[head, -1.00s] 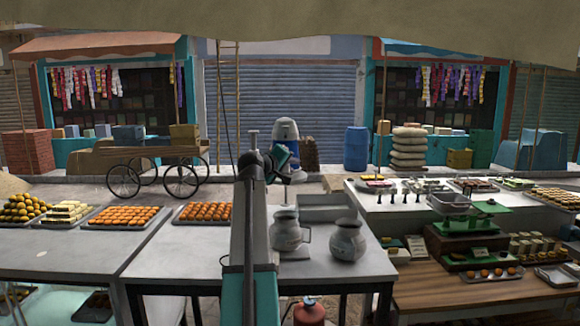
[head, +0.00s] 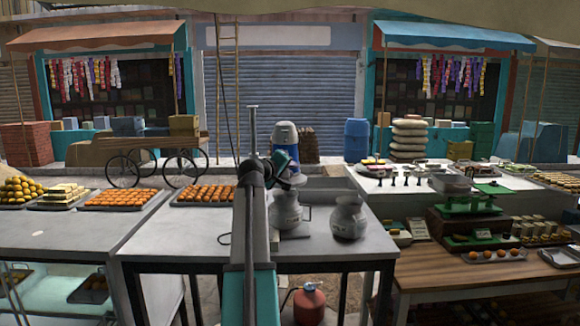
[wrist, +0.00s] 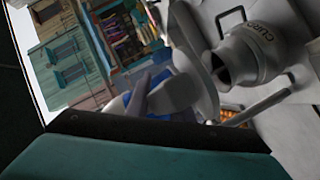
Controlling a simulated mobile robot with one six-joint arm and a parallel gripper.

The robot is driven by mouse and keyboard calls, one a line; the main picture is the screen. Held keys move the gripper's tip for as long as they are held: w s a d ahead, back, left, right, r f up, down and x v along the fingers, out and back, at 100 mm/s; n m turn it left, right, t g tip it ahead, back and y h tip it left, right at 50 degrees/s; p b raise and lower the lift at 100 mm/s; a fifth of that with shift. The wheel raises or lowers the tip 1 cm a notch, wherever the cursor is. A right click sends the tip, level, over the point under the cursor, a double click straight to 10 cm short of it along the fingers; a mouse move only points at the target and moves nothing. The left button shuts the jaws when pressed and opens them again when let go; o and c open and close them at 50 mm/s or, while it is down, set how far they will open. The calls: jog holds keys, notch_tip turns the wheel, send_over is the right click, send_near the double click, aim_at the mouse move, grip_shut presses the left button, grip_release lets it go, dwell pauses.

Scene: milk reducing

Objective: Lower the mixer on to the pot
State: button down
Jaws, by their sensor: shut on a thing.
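The mixer (head: 285,133), white with a blue band, stands upright in the head view, just above the left pot. It also shows as a pale shape with blue in the wrist view (wrist: 172,96). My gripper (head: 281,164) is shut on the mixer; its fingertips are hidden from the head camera. In the wrist view a lettered pot (wrist: 266,46) shows a dark open mouth beside the mixer. I cannot tell whether mixer and pot touch.
A second metal pot (head: 348,218) stands close on the right. A grey tray (head: 328,185) lies behind the pots. A tray of orange sweets (head: 205,194) is at the table's back left. A red gas cylinder (head: 309,303) stands below.

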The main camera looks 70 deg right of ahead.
aim_at(296, 182)
jog(key=shift+f+b, duration=1.2)
jog(key=shift+f, duration=1.45)
jog(key=c, duration=1.6)
grip_release()
jog(key=shift+o, duration=0.2)
jog(key=shift+a+r, duration=0.1)
jog(key=shift+r, duration=0.15)
jog(key=b+v, duration=0.3)
jog(key=v, duration=1)
jog(key=shift+a, duration=0.35)
